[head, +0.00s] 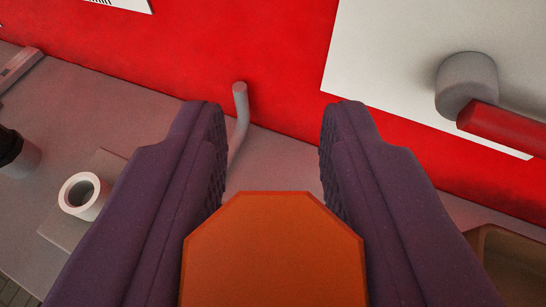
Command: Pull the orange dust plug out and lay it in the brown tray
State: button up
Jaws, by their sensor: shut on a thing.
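My gripper (273,125) shows as two purple fingers with ribbed inner pads, reaching up the middle of the head view. The orange dust plug (274,255), a flat-faced block with cut corners, is at the bottom centre between the fingers, and my gripper is shut on it. It covers the lower inner parts of both fingers. I cannot see its far side or whether it touches a socket. The brown tray (485,243) shows only partly, at the lower right beside the right finger.
A red panel (260,50) crosses the back, with a white plate (390,50) carrying a grey knob (466,82) and red lever (500,125). A grey bent rod (240,105) stands beyond the fingers. A white ring (82,196) and a dark-topped cylinder (20,158) are at the left.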

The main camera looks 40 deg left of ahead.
notch_tip(320, 180, up, 3)
jog(key=p, duration=0.3)
dwell(0.5)
